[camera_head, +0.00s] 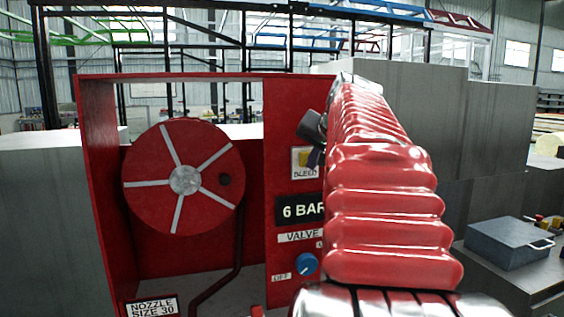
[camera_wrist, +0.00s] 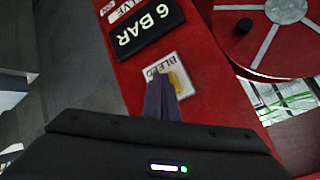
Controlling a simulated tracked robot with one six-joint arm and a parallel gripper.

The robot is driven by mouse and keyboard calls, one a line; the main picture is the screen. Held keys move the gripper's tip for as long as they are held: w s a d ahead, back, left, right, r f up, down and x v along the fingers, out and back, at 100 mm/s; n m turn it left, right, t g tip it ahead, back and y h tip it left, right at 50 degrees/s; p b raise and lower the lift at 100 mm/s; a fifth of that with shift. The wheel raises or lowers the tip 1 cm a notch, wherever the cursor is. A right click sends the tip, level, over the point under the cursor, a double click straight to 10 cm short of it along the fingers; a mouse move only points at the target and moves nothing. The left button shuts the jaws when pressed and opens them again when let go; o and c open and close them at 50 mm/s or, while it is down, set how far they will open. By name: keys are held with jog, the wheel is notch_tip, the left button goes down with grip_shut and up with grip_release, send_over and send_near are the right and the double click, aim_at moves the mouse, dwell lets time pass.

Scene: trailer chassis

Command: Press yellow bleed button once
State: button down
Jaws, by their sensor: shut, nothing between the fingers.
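The yellow bleed button (camera_head: 304,158) sits on a white plate marked BLEED, on the right upright of a red cabinet (camera_head: 90,180). In the wrist view the button (camera_wrist: 173,81) is partly covered by my fingers. In the wrist view the gripper (camera_wrist: 161,82) overlaps the BLEED plate. I cannot tell whether the fingertips touch the button.
Below the button are a 6 BAR display (camera_head: 299,210), a VALVE label and a blue knob (camera_head: 306,263). A red hose reel (camera_head: 160,158) fills the cabinet's left side. A grey toolbox (camera_head: 505,243) stands on a surface at the right.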

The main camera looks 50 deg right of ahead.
jog(key=shift+w+d, duration=0.25)
jog(key=shift+w, duration=0.15)
dwell(0.8)
jog(key=shift+s, duration=0.15)
dwell(0.3)
jog(key=shift+s+a, duration=0.45)
jog(key=shift+s, duration=0.2)
jog(key=s+a, duration=0.1)
jog(key=s, duration=0.2)
jog(key=s+a, duration=0.1)
jog(key=shift+s+a, duration=0.15)
jog(key=shift+a, duration=0.15)
dwell(0.3)
jog(key=shift+f, duration=0.1)
dwell(0.6)
